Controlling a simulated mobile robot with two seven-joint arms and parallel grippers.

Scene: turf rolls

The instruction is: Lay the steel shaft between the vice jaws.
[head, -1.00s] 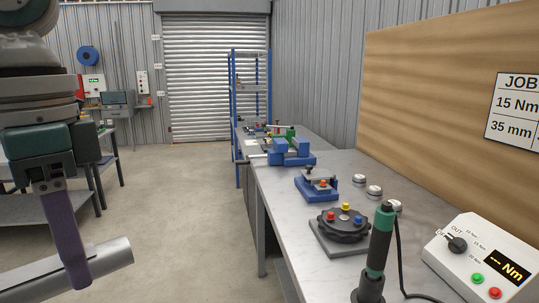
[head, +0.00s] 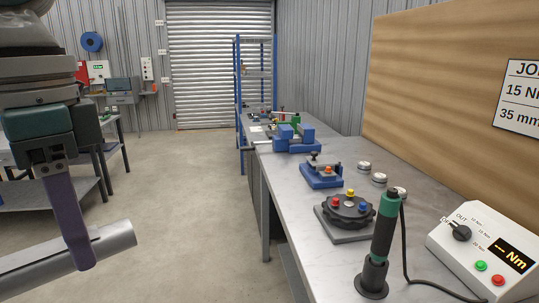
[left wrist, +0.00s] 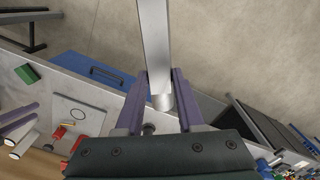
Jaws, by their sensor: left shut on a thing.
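The steel shaft (head: 112,243) is a plain grey bar at the lower left of the head view, held clear of the bench over open floor. My left gripper (head: 84,262), with purple fingers, is shut on it. In the left wrist view the shaft (left wrist: 155,45) runs from between the fingers (left wrist: 160,88) to the top edge. The blue vice (head: 297,146) stands far along the bench to the right, well apart from the shaft. Its two blue jaw blocks show; the gap between them is too small to judge. My right gripper is out of view.
The long grey bench (head: 277,205) holds a small blue fixture (head: 322,175), a dark round fixture with coloured knobs (head: 348,209), a green-handled driver (head: 383,235) and a torque control box (head: 480,245). A blue shelf rack (head: 239,90) stands behind. The floor left of the bench is clear.

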